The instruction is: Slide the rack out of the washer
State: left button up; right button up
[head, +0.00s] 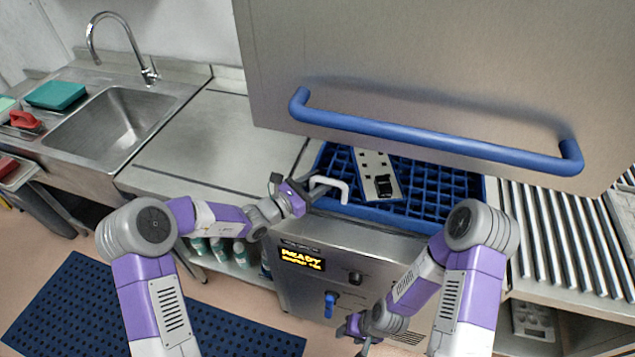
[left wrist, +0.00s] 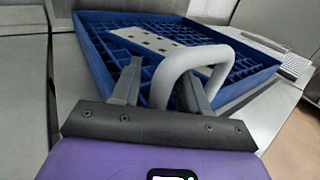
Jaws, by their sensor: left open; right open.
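The blue rack (head: 430,212) sits in the washer (head: 350,260) under its raised hood and holds a pale slotted plate (head: 373,165). A white loop handle (head: 333,182) stands at the rack's front left. My left gripper (head: 293,187) is just left of the handle. In the left wrist view, the open fingers (left wrist: 160,92) are near the handle (left wrist: 185,62), with part of the loop showing between them; contact cannot be told. The rack (left wrist: 95,50) lies beyond. My right gripper (head: 355,330) is open and empty, low in front of the washer.
The steel hood (head: 430,60) with its blue bar handle (head: 430,135) hangs above the rack. A bare steel counter (head: 205,140) and a sink (head: 115,125) lie to the left. A roller table (head: 565,235) stands to the right. A blue mat (head: 100,300) covers the floor at left.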

pick_arm(q)
jog(key=shift+c, duration=0.3)
grip_shut()
